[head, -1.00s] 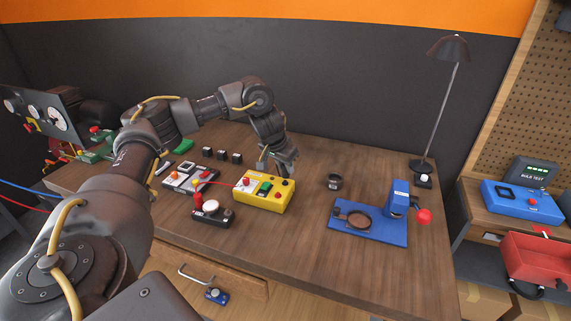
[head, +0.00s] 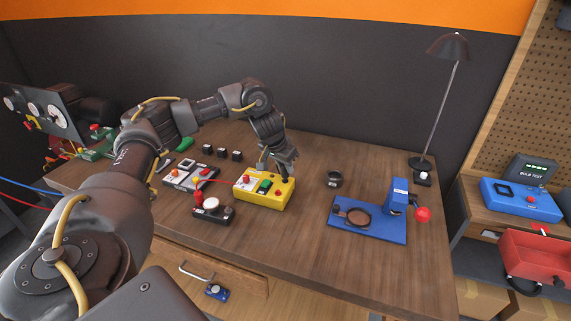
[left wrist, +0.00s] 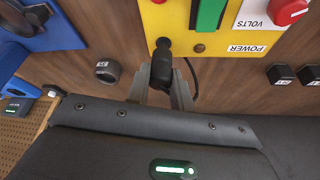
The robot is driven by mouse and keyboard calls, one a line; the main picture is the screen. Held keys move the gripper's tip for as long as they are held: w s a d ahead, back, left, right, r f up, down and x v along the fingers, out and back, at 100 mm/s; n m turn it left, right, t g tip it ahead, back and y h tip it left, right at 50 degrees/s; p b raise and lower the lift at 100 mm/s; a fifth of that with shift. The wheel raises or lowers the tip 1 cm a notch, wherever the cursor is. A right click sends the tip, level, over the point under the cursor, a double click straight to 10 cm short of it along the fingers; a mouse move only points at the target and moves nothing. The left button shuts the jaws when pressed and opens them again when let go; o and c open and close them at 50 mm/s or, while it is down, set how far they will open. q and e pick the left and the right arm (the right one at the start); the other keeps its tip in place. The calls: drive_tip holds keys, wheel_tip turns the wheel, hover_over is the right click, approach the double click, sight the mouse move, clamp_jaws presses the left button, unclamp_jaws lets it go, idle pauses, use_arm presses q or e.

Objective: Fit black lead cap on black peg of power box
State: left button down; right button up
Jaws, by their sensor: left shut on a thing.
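The yellow power box (head: 270,201) stands on the workbench, with a red knob, a green switch and a red peg on top. My left gripper (head: 279,166) is over its far right part. In the left wrist view my gripper (left wrist: 167,85) is shut on the black lead cap (left wrist: 161,66). The cap's tip meets or overlaps the edge of the yellow box (left wrist: 177,20) beside the POWER label. The black peg is not clearly seen apart from the cap; I cannot tell whether the cap is seated on it. My right gripper is not in view.
A black ring-shaped cup (head: 334,179) and a blue stand (head: 370,228) are to the right. A black device (head: 212,213) with a white dome and a grey box (head: 180,177) with a red lead are to the left. Small black blocks (head: 222,153) lie behind.

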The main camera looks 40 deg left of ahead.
use_arm(q)
drive_tip(key=shift+f, duration=0.85)
idle(0.7)
drive_tip(key=c, duration=0.7)
unclamp_jaws()
drive_tip(key=shift+c, duration=0.2)
drive_tip(key=shift+r, duration=0.1)
wheel_tip(320, 180, up, 8)
drive_tip(key=p, duration=0.8)
drive_tip(key=shift+p, duration=0.3)
